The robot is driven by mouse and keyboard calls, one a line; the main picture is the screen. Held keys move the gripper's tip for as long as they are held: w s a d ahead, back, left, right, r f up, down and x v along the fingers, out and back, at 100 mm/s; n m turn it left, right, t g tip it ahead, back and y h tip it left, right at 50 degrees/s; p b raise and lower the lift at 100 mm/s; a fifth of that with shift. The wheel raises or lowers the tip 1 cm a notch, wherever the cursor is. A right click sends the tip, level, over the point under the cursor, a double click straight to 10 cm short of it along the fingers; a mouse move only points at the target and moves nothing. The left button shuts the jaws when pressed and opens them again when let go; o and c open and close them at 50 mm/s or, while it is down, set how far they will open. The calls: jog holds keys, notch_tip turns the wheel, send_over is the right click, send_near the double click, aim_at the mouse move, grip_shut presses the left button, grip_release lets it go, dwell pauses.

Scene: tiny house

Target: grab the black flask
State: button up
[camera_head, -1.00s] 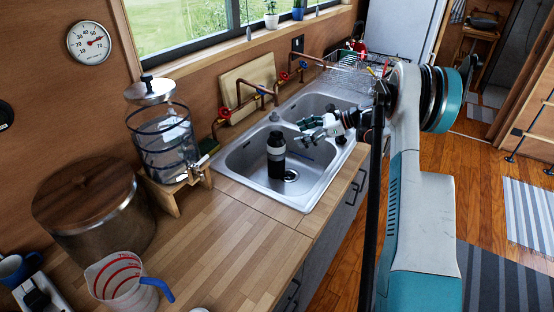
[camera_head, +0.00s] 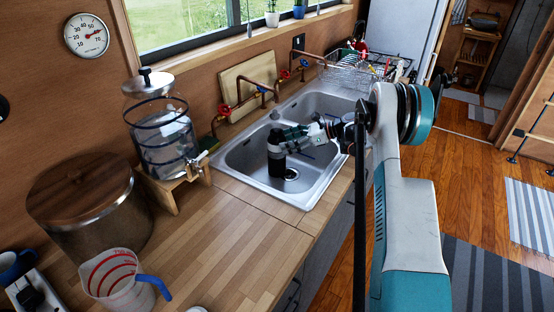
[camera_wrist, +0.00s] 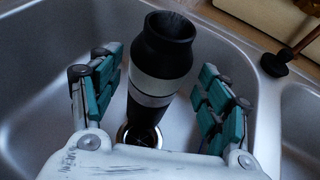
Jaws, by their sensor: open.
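The black flask (camera_head: 277,158) stands upright in the near basin of the steel sink (camera_head: 232,158). It is black with a pale grey band. In the wrist view the flask (camera_wrist: 164,62) rises between the two teal-padded fingers of my gripper (camera_wrist: 158,95), with a visible gap on each side. My gripper (camera_head: 284,138) is open. In the head view its fingers are at the upper part of the flask and cover some of it. The flask's base is partly hidden behind its body in the wrist view, near the drain (camera_wrist: 140,135).
Copper taps (camera_head: 262,92) and a cutting board (camera_head: 240,85) stand behind the sink. A glass dispenser (camera_head: 160,130) on a wooden stand is to the left. A dish rack (camera_head: 360,72) lies beyond. The wooden counter (camera_head: 225,240) in front is mostly clear.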

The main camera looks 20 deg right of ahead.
aim_at(277, 142)
jog(key=b+x, duration=0.2)
jog(key=x, duration=0.3)
jog(key=shift+r, duration=0.2)
grip_shut()
